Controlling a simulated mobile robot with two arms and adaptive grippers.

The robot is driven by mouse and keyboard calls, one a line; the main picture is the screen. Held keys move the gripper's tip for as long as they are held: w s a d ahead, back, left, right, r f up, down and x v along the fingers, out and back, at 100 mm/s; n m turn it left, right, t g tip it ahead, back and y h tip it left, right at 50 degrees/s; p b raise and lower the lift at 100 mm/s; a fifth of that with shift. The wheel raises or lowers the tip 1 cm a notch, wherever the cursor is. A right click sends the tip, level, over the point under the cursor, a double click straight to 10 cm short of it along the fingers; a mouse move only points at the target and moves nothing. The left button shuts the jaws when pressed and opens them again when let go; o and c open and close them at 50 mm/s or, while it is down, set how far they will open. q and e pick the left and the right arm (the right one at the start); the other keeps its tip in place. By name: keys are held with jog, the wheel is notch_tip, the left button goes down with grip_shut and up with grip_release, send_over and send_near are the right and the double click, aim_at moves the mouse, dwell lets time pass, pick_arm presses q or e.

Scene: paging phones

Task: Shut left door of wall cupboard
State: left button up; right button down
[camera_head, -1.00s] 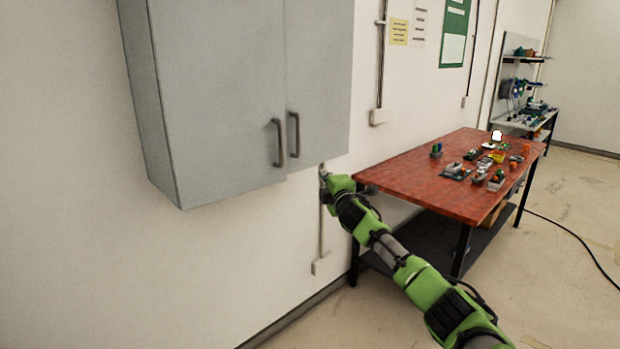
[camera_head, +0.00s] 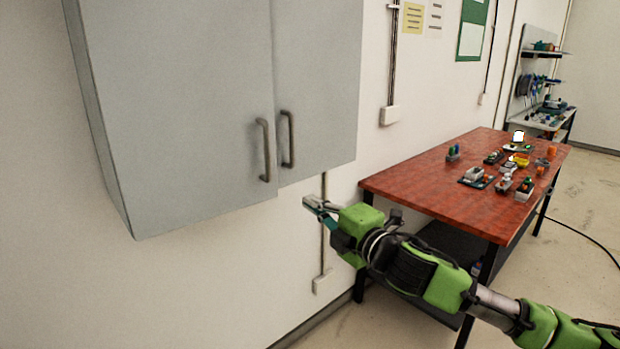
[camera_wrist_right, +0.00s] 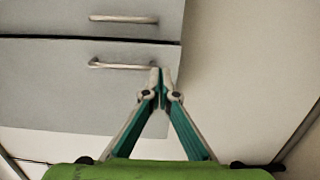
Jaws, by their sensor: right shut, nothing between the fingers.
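The grey wall cupboard has a left door (camera_head: 185,110) and a right door (camera_head: 320,80), each with a dark bar handle near the seam. The left door's lower edge sits a little off from the right door's, as if slightly ajar. Its handle (camera_head: 264,150) is the left one. My right gripper (camera_head: 308,203) is shut and empty, below the cupboard near the seam, apparently clear of it. In the right wrist view, the fingertips (camera_wrist_right: 160,72) overlap a door's edge; contact cannot be told. A dark gap (camera_wrist_right: 90,39) runs between the doors. My left gripper is not in view.
A red-topped table (camera_head: 420,190) with several small items stands to the right of the cupboard. A conduit box (camera_head: 323,281) is on the wall below. A shelf unit (camera_head: 545,110) stands farther back.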

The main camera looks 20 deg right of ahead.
pick_arm(q)
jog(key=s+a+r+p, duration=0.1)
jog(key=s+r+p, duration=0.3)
jog(key=p, duration=0.1)
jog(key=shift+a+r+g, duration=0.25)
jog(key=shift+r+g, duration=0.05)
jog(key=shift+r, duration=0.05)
pick_arm(e)
jog(key=a+x, duration=0.1)
jog(key=x, duration=1.2)
jog(key=shift+a, duration=0.15)
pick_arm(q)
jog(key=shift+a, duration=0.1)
